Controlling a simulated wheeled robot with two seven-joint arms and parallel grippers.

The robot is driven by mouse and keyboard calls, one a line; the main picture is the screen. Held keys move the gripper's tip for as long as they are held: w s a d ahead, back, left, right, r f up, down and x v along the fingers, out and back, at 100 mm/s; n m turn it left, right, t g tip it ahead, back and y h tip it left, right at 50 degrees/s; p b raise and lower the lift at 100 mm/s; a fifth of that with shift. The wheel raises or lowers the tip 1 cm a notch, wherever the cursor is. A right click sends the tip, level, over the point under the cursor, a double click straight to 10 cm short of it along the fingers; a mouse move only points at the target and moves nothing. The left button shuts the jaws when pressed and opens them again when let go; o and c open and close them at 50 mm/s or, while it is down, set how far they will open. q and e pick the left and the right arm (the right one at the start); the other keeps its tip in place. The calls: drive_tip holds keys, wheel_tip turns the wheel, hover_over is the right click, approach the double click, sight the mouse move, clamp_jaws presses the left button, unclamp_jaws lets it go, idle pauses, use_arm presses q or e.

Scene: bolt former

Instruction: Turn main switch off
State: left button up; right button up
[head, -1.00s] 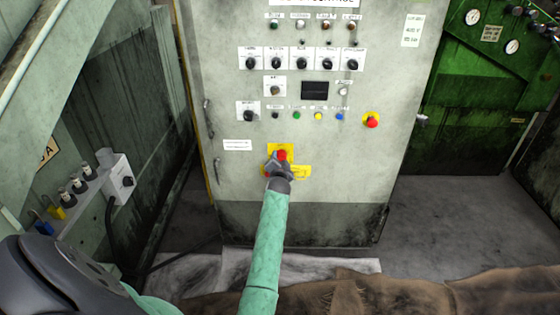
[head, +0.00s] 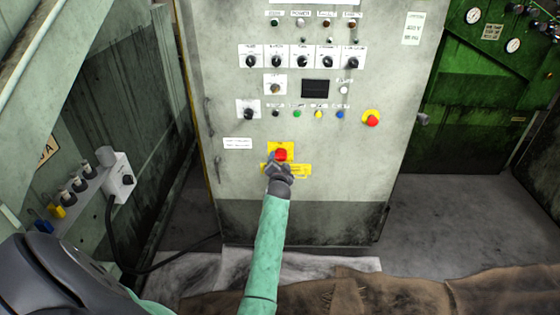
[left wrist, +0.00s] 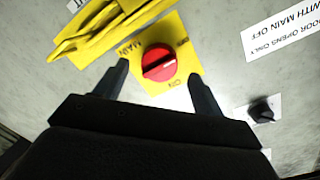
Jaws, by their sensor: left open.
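The main switch is a red rotary knob (head: 281,154) on a yellow plate (head: 290,147) low on the grey control cabinet. In the left wrist view the red knob (left wrist: 159,63) has a raised grip bar set slantwise. Its yellow plate (left wrist: 190,62) reads MAIN and ON, with another label partly legible. My left gripper (head: 279,167) is at the panel just below the knob in the head view. In the wrist view the left gripper (left wrist: 158,72) is open, its fingers on either side of the knob with gaps showing. Contact cannot be told. My right gripper is out of view.
The cabinet (head: 330,185) carries several black selectors and coloured buttons above the switch. A small black knob (left wrist: 262,112) is near the right finger. Green machinery (head: 480,110) stands at right.

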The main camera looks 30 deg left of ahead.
use_arm(q)
drive_tip(key=v, duration=0.4)
drive_tip(key=shift+s+d, duration=0.25)
drive_tip(key=shift+s, duration=0.05)
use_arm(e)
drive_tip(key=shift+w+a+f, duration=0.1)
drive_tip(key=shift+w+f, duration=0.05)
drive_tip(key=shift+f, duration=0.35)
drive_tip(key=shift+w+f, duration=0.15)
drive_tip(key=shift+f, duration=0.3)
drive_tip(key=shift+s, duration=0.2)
